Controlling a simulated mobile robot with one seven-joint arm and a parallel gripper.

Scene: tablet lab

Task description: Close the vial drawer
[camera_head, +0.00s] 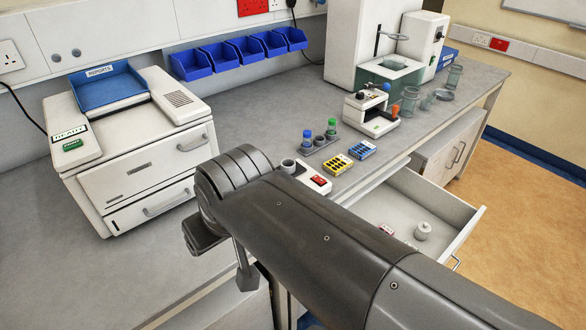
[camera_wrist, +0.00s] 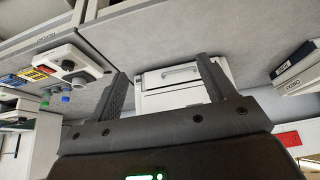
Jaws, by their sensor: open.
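A white drawer (camera_head: 463,230) stands pulled out from under the bench at the right. A small white lidded jar (camera_head: 423,231) and small red-and-white items (camera_head: 396,240) are inside it. A metal handle (camera_head: 456,263) shows at its front; my arm covers the near part of the drawer. My gripper (camera_head: 246,277) is to the left of the drawer, apart from it, near the bench's front edge. In the wrist view my gripper (camera_wrist: 163,75) is open, with two dark fingers spread and nothing between them. The open drawer cannot be made out there.
A white printer-like machine (camera_head: 140,150) with two handled fronts stands at the left; it also shows beyond my fingers in the wrist view (camera_wrist: 185,98). A red-switch device (camera_head: 318,184), vial racks (camera_head: 338,164) and glassware (camera_head: 410,100) line the bench. Floor is clear at the right.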

